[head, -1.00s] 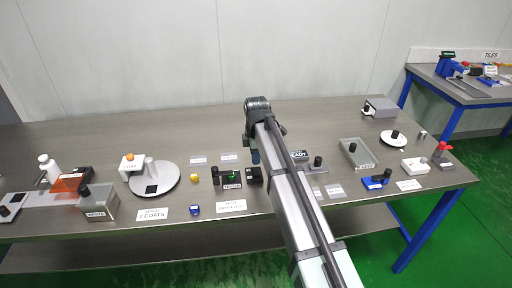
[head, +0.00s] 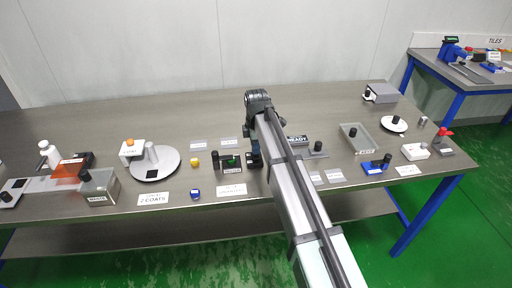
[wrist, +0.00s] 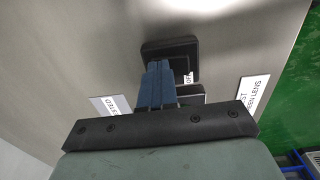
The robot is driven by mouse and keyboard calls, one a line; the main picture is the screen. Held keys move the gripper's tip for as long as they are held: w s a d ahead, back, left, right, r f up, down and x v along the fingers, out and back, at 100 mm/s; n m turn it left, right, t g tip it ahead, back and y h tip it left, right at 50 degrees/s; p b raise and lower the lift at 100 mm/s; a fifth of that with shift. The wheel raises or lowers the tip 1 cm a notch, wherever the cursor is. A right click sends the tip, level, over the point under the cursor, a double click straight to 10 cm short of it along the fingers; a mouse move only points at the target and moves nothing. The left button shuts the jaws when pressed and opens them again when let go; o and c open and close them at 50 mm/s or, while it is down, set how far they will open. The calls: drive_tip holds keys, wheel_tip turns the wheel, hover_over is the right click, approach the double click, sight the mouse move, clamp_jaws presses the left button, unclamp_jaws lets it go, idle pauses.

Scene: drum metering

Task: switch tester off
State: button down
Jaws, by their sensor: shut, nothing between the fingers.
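The tester (head: 229,161) is a small black unit with a green lit part, standing near the middle of the table in the head view. My gripper (head: 254,158) is at its right end and partly hides it. In the wrist view, a black part of the tester (wrist: 170,46) with a white label reading "OFF" lies just beyond my gripper (wrist: 157,72). The blue fingers are shut together with nothing between them. The fingertips overlap the black part in the picture; I cannot tell whether they touch it.
A white round stand (head: 155,163) and a grey box (head: 101,187) are to the left. A yellow piece (head: 195,162) and a blue piece (head: 195,193) lie close by. A grey tray (head: 360,140) is to the right. The back of the table is mostly clear.

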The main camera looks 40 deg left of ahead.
sight(257, 156)
drive_tip(key=shift+s+d, duration=0.15)
drive_tip(key=shift+s+d+r, duration=0.1)
drive_tip(key=shift+s+d, duration=0.35)
drive_tip(key=shift+r, duration=0.1)
wheel_tip(257, 156, up, 14)
drive_tip(key=shift+s+d, duration=0.15)
idle(0.6)
idle(0.5)
